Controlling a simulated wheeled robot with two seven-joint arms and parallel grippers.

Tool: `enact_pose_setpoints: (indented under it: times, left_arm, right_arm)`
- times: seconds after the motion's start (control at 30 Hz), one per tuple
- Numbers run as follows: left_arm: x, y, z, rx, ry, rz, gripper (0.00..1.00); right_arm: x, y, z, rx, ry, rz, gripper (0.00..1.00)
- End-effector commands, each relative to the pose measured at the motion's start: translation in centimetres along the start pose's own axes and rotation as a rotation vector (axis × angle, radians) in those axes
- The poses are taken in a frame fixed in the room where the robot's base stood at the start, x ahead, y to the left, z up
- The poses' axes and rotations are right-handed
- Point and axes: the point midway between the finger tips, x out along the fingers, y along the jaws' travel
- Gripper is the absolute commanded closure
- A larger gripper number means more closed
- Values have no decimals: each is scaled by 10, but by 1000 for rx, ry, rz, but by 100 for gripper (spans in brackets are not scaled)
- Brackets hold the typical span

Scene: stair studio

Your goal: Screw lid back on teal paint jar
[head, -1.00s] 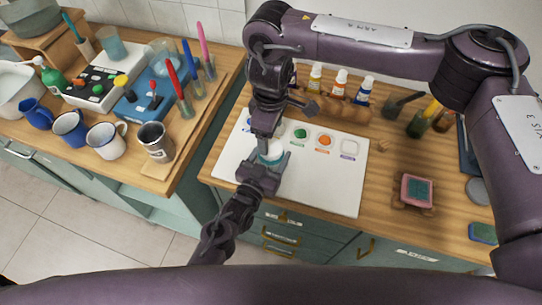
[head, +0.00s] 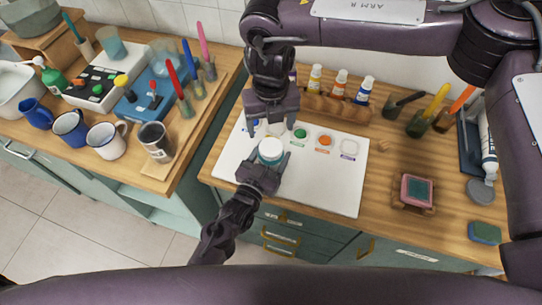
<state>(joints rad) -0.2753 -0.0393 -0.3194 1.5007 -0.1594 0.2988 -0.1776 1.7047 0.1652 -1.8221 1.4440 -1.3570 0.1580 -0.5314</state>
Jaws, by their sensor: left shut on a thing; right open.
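The teal paint jar (head: 270,158) stands upright on the front left part of the white mat (head: 320,190). A white round lid (head: 271,147) sits on its top and looks level; how tightly it is seated I cannot tell. My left gripper (head: 269,163) reaches in from the front and is shut around the jar's sides, hiding its lower part. My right gripper (head: 272,127) is open and empty, pointing down above and just behind the jar, apart from the lid.
A wooden rack with paint bottles (head: 338,84) stands at the back. A sponge holder (head: 415,192) is to the right. The mat's front right is clear.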

Motion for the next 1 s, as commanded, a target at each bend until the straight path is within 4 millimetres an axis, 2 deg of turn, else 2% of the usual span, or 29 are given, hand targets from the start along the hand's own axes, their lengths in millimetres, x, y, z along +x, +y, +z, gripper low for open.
enact_pose_setpoints:
  times: [0.1, 0.23, 0.67, 0.77, 1.0]
  left_arm:
    - [-1, 0, 2, 1, -4, 0, 100]
    - [-1, 0, 2, 1, -4, 0, 100]
    - [-1, 0, 2, 1, -4, 0, 100]
    - [-1, 0, 2, 1, -4, 0, 100]
    - [-1, 0, 2, 1, -4, 0, 100]
  right_arm:
    - [-2, 0, 0, -137, 2, 0, 28]
    - [-2, 0, -1, -216, 2, -1, 28]
    - [0, 0, -1, -233, 3, 0, 28]
    - [9, 0, -1, -232, 5, 0, 28]
    - [46, 0, -2, -232, 6, -1, 28]
